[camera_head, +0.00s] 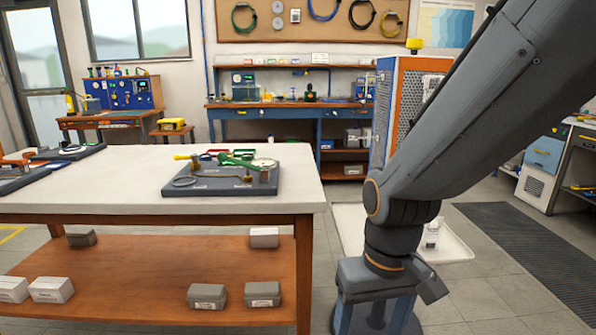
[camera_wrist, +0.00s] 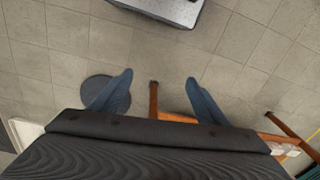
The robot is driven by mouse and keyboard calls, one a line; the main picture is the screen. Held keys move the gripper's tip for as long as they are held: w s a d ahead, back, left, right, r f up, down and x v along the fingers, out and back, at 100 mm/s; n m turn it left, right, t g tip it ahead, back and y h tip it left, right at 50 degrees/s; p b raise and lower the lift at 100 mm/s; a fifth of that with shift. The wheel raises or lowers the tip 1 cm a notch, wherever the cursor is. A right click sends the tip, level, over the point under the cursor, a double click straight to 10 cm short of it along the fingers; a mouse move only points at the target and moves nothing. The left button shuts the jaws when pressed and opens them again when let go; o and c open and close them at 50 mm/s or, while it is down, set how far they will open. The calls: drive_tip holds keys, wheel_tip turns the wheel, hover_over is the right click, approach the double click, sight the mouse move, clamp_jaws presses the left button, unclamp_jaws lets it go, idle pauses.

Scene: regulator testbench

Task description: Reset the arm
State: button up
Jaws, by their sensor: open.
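My arm comes in from the upper right of the head view and bends down to the right of the workbench (camera_head: 60,206). My gripper (camera_wrist: 159,78) shows in the wrist view with its two blue fingers spread wide apart. Nothing is between the fingers except a view of the tiled floor and a wooden table leg (camera_wrist: 153,100) beyond. In the head view the end of the arm hangs beside the bench's right end, and the fingertips are not clearly visible there.
A dark board (camera_head: 205,188) with a green-handled part and a gauge lies on the bench. Grey boxes (camera_head: 207,296) sit on the lower shelf. An orange-framed cabinet (camera_head: 412,95) and a white floor tray (camera_head: 455,247) are behind my arm. A dark mat (camera_head: 530,250) lies right.

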drive_tip(key=s+d+r+m+p, duration=0.2)
drive_tip(key=d+r+p, duration=0.5)
drive_tip(key=r+p, duration=0.2)
drive_tip(key=shift+d+r+h+p, duration=0.2)
drive_tip(key=shift+d+h+p, duration=0.1)
drive_tip(key=shift+p, duration=0.75)
idle(1.0)
